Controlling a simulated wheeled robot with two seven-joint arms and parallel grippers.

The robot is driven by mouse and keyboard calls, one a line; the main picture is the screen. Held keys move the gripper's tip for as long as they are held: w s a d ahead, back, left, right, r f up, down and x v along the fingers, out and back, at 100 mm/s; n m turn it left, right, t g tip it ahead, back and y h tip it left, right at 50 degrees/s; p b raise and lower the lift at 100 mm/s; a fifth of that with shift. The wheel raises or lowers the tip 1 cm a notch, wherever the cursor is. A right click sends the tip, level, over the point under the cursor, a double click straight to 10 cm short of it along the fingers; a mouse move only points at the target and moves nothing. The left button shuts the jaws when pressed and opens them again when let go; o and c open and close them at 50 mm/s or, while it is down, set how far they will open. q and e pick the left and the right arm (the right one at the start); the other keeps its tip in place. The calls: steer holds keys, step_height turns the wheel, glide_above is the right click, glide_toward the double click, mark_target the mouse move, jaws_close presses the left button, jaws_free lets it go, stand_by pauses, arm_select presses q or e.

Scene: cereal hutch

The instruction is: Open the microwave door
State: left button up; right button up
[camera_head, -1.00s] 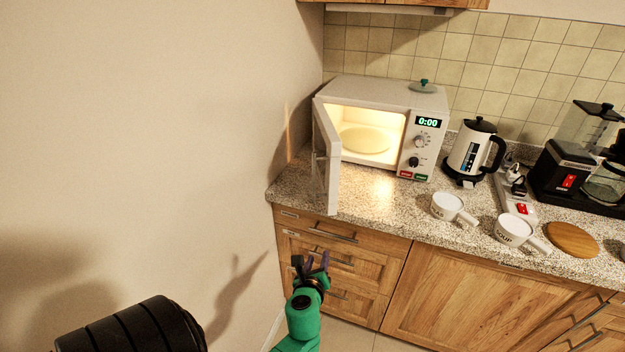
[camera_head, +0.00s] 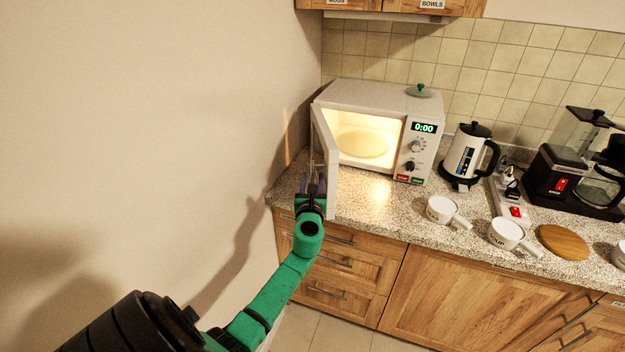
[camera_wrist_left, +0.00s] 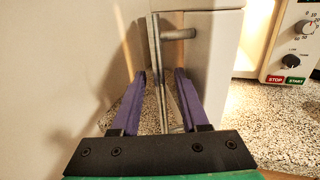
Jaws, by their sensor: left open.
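The white microwave (camera_head: 371,103) stands on the counter with its lit inside and round plate (camera_head: 361,143) showing. Its door (camera_head: 333,172) is swung open toward me, at the microwave's left side. My left gripper (camera_head: 314,182) is at the door's outer face, by the metal handle (camera_head: 313,150). In the left wrist view, the purple fingers of the left gripper (camera_wrist_left: 164,95) are open, one on each side of the handle bar (camera_wrist_left: 157,70). The door (camera_wrist_left: 205,60) is just right of the handle. I cannot tell whether either finger touches it. My right gripper is not in view.
A wall (camera_head: 180,120) rises close on the left. On the counter (camera_head: 385,205), a kettle (camera_head: 468,155), two white cups (camera_head: 441,209), a wooden round board (camera_head: 563,242) and a coffee maker (camera_head: 560,170) stand to the right.

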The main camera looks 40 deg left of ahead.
arm_select(q)
jaws_close()
steer(key=shift+a+f, duration=0.1)
stand_by(1.4)
